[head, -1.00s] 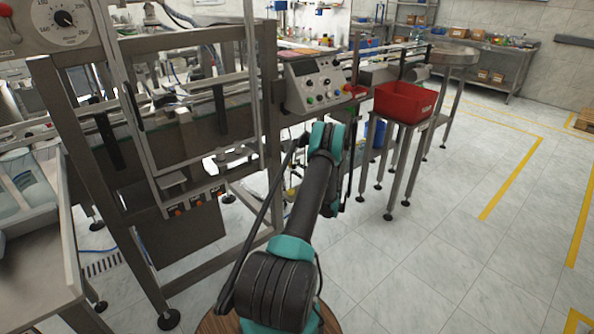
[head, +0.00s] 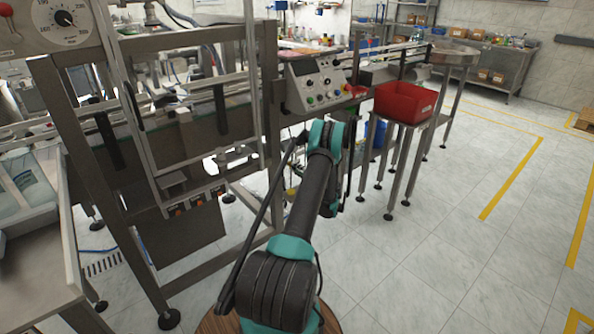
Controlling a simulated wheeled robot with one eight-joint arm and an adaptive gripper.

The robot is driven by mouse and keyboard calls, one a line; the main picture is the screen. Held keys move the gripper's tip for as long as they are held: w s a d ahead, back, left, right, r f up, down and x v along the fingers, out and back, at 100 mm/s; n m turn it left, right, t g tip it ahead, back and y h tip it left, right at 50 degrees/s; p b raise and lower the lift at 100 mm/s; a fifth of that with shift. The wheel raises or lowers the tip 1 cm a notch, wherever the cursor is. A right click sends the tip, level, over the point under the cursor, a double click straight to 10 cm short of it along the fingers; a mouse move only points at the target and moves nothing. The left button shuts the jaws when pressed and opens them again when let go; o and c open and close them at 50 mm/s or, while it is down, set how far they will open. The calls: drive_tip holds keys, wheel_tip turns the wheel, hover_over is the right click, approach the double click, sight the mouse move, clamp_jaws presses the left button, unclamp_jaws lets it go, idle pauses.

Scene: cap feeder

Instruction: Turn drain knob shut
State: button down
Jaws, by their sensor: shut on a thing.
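My arm reaches forward and down beside the machine frame, its wrist bending away behind its own links. My gripper's fingers are hidden behind the arm, so I cannot see what they hold or touch. I cannot make out the drain knob for certain. A small yellowish part (head: 291,191) shows low beside the arm on its left, too small to identify.
A control box (head: 315,84) with knobs sits above and beyond my arm. A red bin (head: 404,101) stands on a metal stand to the right. The steel frame (head: 110,190) and a bench (head: 40,265) fill the left. The tiled floor (head: 440,250) at right is clear.

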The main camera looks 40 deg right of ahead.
drive_tip(key=shift+n, duration=0.6)
drive_tip(key=c, duration=1.3)
unclamp_jaws()
drive_tip(key=shift+c, duration=0.2)
drive_tip(key=s, duration=0.7)
drive_tip(key=shift+s+d, duration=0.25)
drive_tip(key=shift+r, duration=0.1)
